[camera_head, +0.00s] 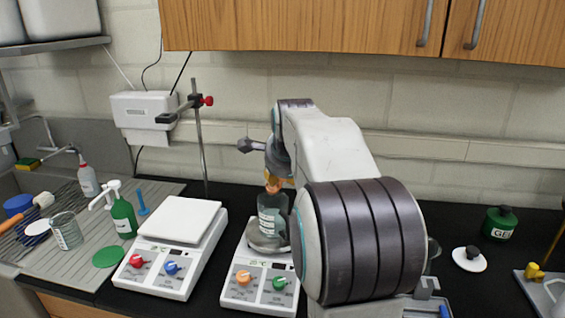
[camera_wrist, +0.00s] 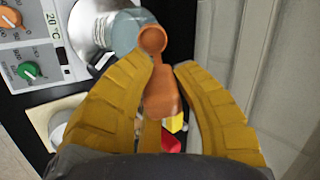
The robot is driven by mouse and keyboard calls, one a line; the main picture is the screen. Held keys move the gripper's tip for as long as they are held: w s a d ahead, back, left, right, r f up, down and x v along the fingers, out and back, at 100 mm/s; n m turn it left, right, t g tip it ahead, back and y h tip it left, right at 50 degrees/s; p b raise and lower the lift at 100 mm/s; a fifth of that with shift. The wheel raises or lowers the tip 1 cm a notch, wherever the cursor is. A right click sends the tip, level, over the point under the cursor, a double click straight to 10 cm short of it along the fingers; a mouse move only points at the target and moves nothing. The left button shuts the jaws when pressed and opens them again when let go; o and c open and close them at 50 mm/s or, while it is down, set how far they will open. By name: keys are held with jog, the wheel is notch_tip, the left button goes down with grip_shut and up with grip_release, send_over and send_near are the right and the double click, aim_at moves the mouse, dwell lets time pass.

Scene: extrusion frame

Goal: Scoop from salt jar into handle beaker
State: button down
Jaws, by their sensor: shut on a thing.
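My gripper (camera_wrist: 165,75) has yellow fingers shut on an orange scoop (camera_wrist: 160,95). The scoop's round bowl points away from the fingers; I cannot tell whether it holds anything. In the head view the orange scoop (camera_head: 272,184) shows just above a labelled glass vessel (camera_head: 270,220), which I take for the handle beaker, on the right hot plate. In the wrist view the bowl overlaps the edge of this glass (camera_wrist: 126,32); its handle is not clear. I cannot pick out the salt jar; my arm hides much of the bench's middle.
Two hot plates stand side by side, the left one (camera_head: 175,225) bare on top. A clamp stand (camera_head: 199,140) rises behind it. A green bottle (camera_head: 123,216) and a glass beaker (camera_head: 66,232) stand left. A green jar (camera_head: 500,223) and white lid (camera_head: 469,260) sit right.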

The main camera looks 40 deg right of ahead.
jog(key=shift+w+d+r+g+y+p, duration=0.35)
jog(key=shift+w+r+g+y+p, duration=0.5)
jog(key=shift+p, duration=3.45)
jog(key=shift+d+f+g+p, duration=0.15)
jog(key=shift+g+p, duration=0.4)
jog(key=shift+p, duration=0.6)
jog(key=shift+w+d+f+g+b, duration=0.15)
jog(key=shift+w+f+g+b, duration=0.05)
jog(key=shift+f+g+b, duration=0.1)
jog(key=shift+w+d+r+g+y, duration=0.2)
jog(key=shift+w+g+y, duration=0.2)
jog(key=shift+g, duration=0.2)
jog(key=shift+w+d+r+g+y, duration=0.1)
jog(key=shift+w+d+g+y, duration=0.15)
jog(key=shift+g+y, duration=0.3)
jog(key=shift+r, duration=1.95)
jog(key=shift+f, duration=0.1)
